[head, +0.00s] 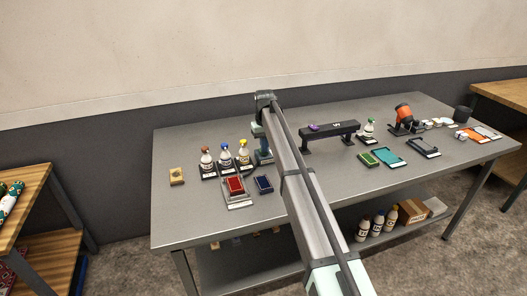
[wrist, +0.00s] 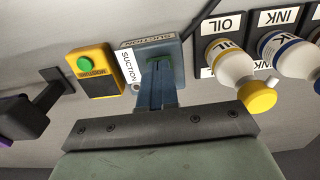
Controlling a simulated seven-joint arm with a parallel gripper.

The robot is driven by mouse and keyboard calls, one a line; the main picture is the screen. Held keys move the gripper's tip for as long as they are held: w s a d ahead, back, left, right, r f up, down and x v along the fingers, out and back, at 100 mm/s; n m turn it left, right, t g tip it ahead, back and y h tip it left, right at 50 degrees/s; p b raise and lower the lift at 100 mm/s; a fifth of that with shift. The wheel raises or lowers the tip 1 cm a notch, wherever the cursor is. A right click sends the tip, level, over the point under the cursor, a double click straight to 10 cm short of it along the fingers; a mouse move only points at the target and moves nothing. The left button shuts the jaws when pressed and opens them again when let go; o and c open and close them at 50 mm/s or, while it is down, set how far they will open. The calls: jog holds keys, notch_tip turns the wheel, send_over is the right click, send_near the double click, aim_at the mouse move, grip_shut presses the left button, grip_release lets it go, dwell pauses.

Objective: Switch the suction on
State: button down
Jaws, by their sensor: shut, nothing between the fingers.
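The suction box (wrist: 170,50) is blue-grey with white SUCTION labels, in the upper middle of the wrist view. A green patch, perhaps a button, shows on it at the tips of my gripper (wrist: 157,66). The fingers are shut, empty, and reach over the box's near part; I cannot tell whether they touch or press it. In the head view my gripper (head: 262,140) points down near the table's back, and my arm hides much of the area.
Bottles stand right of the suction box, the nearest a yellow-capped one (wrist: 236,68) by an OIL label. A black bar-like stand (head: 330,134) carries a purple item. Red (head: 236,186) and blue (head: 264,184) pads lie at the front. The table's front left is clear.

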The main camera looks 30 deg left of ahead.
jog(key=shift+f, duration=0.25)
jog(key=shift+r, duration=3.5)
